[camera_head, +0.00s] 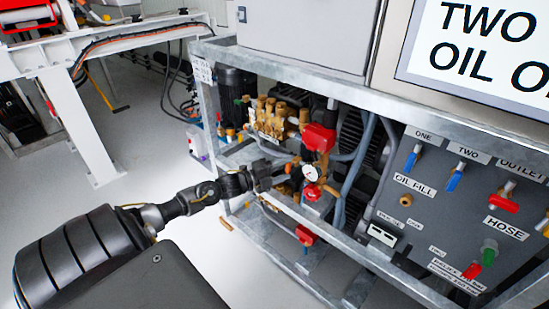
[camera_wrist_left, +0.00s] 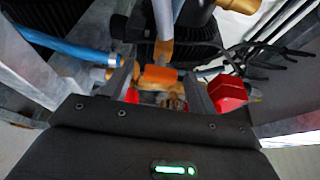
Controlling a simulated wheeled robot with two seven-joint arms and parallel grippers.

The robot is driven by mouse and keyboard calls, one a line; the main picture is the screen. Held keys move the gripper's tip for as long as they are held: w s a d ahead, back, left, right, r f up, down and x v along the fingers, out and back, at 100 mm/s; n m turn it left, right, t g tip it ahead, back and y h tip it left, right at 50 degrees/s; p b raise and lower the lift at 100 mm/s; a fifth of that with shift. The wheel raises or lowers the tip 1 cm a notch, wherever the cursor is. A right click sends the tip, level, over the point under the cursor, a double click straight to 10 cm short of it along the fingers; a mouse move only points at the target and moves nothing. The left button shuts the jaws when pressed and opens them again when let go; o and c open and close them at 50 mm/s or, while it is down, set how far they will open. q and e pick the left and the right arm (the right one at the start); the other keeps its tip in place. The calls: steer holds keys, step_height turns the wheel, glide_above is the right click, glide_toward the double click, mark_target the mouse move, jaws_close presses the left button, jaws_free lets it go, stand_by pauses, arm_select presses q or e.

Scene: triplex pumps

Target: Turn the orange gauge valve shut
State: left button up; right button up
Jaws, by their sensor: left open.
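The orange gauge valve handle (camera_wrist_left: 158,76) shows in the left wrist view as a small orange block, between my left gripper's fingers and slightly beyond them. My left gripper (camera_head: 272,172) reaches into the pump frame from the left. It is open; in the left wrist view its two grey fingers (camera_wrist_left: 160,92) stand apart on either side of the orange handle. I cannot tell whether either finger touches it. In the head view the gripper is just left of the round white pressure gauge (camera_head: 311,173), and the valve is largely hidden there. My right gripper is not in view.
A grey metal frame (camera_head: 340,260) surrounds the pumps. Red parts (camera_head: 318,138) and a brass pump head (camera_head: 272,118) sit close by. A blue hose (camera_wrist_left: 60,40) and a red block (camera_wrist_left: 228,94) flank the fingers. A labelled valve panel (camera_head: 420,190) stands at right.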

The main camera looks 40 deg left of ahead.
arm_select(q)
steer(key=v, duration=1)
steer(key=shift+s+p, duration=0.25)
steer(key=shift+p, duration=0.15)
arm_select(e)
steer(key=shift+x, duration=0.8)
arm_select(q)
steer(key=shift+a, duration=0.1)
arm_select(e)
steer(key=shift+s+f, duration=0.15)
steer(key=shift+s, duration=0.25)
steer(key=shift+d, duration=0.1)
